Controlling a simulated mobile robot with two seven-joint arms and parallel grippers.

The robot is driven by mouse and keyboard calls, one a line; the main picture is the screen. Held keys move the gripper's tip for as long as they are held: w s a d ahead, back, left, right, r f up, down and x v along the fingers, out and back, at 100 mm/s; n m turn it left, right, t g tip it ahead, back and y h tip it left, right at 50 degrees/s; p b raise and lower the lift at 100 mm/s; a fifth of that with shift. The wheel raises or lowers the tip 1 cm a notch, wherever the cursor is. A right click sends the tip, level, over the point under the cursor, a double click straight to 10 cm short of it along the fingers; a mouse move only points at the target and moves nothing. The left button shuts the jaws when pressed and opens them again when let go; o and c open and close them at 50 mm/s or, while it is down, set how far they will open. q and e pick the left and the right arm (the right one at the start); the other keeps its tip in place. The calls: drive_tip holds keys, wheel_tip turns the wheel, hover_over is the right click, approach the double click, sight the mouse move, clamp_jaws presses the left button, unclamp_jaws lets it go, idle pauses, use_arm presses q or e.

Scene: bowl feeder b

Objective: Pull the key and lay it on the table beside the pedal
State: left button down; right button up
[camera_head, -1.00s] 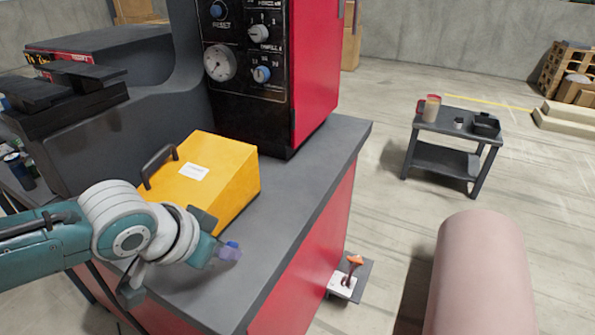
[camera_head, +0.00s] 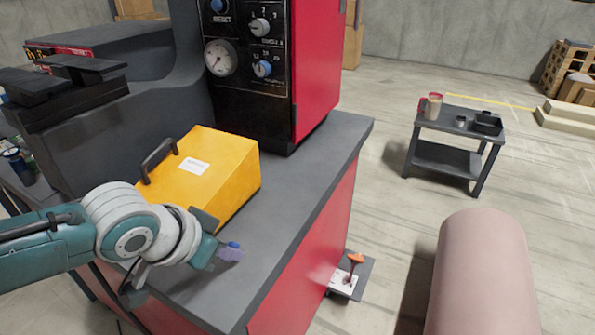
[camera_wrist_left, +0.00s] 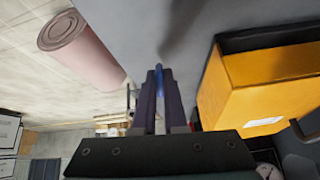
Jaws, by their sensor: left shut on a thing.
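My left gripper (camera_head: 229,252) is just above the front part of the grey table top (camera_head: 310,165). It is shut on a small blue thing, seen as a blue sliver between the dark fingers (camera_wrist_left: 160,85) in the left wrist view. This looks like the key (camera_wrist_left: 159,72), but the fingers hide most of its shape. A yellow housing (camera_head: 225,165) with a black handle and white label, perhaps the pedal, stands on the table just behind the gripper. It is also at the right of the left wrist view (camera_wrist_left: 265,80). My right gripper is out of view.
A black control panel (camera_head: 240,105) with knobs and a gauge stands behind the housing. The table is bare right of the gripper, up to its edge. A white plate with an orange knob (camera_head: 356,258) is lower, beyond that edge. A pink roll (camera_head: 483,270) stands right.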

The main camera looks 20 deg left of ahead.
use_arm(q)
drive_tip(key=shift+f, duration=0.35)
drive_tip(key=c, duration=0.9)
unclamp_jaws()
drive_tip(key=s+d+r+g+p, duration=0.2)
drive_tip(key=s+d+r+p, duration=0.15)
drive_tip(key=s+r, duration=0.65)
drive_tip(key=s+d+r+g+p, duration=0.1)
drive_tip(key=s+d+r+p, duration=0.3)
drive_tip(key=s+r, duration=0.55)
drive_tip(key=r+p, duration=1.2)
drive_tip(key=p, duration=0.1)
drive_tip(key=s+a+r+p, duration=0.1)
drive_tip(key=r+p, duration=2.4)
drive_tip(key=r, duration=0.1)
drive_tip(key=shift+s+a+p, duration=0.15)
drive_tip(key=shift+s+p, duration=0.05)
drive_tip(key=shift+p, duration=0.2)
